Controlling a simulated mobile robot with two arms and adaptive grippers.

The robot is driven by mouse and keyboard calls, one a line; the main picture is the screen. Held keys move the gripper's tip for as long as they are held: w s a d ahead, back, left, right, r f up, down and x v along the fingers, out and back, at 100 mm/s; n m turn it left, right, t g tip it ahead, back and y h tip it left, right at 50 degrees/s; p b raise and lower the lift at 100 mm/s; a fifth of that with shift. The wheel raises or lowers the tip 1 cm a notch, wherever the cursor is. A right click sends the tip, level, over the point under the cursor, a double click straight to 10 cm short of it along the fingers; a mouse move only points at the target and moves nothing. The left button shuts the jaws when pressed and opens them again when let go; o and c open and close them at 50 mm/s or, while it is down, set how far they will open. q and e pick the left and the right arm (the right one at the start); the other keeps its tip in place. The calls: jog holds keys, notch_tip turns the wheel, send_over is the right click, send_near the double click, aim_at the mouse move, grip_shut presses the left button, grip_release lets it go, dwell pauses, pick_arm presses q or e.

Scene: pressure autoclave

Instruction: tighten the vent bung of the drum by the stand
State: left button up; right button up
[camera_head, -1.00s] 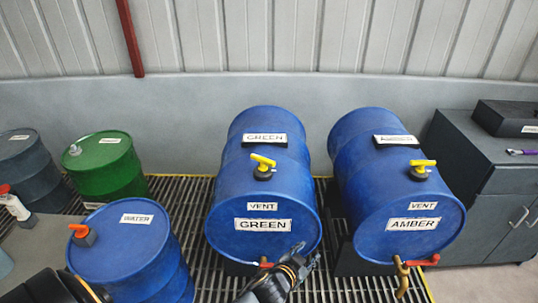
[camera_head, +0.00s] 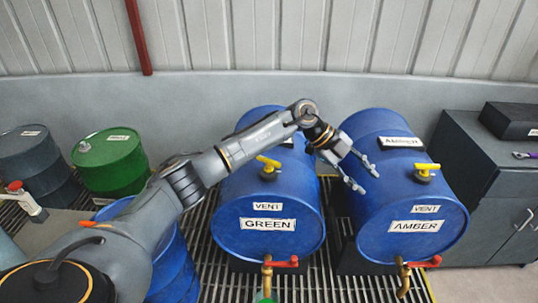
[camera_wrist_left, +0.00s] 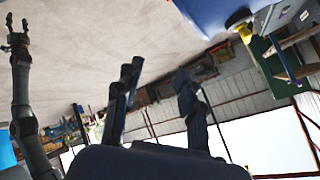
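Two blue drums lie on dark stands, labelled GREEN (camera_head: 235,222) and AMBER (camera_head: 385,238). Each has a yellow-handled vent bung on its upper side: one on the GREEN drum (camera_head: 268,163), one on the AMBER drum (camera_head: 424,168). I cannot tell how tight either is. An upright blue WATER drum (camera_head: 172,270) is mostly behind my left arm; its orange bung handle (camera_head: 87,224) shows. My left gripper (camera_head: 368,181) is open and empty, over the AMBER drum's left side, left of its bung. Its spread fingers show in the left wrist view (camera_wrist_left: 158,72). My right gripper (camera_wrist_left: 18,30) appears open there.
Both lying drums have red-handled taps (camera_head: 285,263) at the front. A green drum (camera_head: 110,165) and a dark drum (camera_head: 35,160) stand at left. A dark cabinet (camera_head: 490,185) stands at right. Yellow-edged floor grating (camera_head: 333,200) lies below.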

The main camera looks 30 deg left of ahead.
pick_arm(q)
jog(key=a+r+n+y, duration=0.35)
jog(key=a+y, duration=0.25)
jog(key=a, duration=0.8)
notch_tip(320, 180, up, 7)
jog(key=n+g+y, duration=0.2)
jog(key=n+y, duration=0.1)
jog(key=y, duration=0.1)
send_over(269, 161)
notch_tip(269, 161, down, 12)
jog(key=p, duration=0.4)
jog(key=shift+a, duration=0.1)
jog(key=shift+f+p, duration=0.3)
jog(key=shift+f, duration=0.4)
grip_shut()
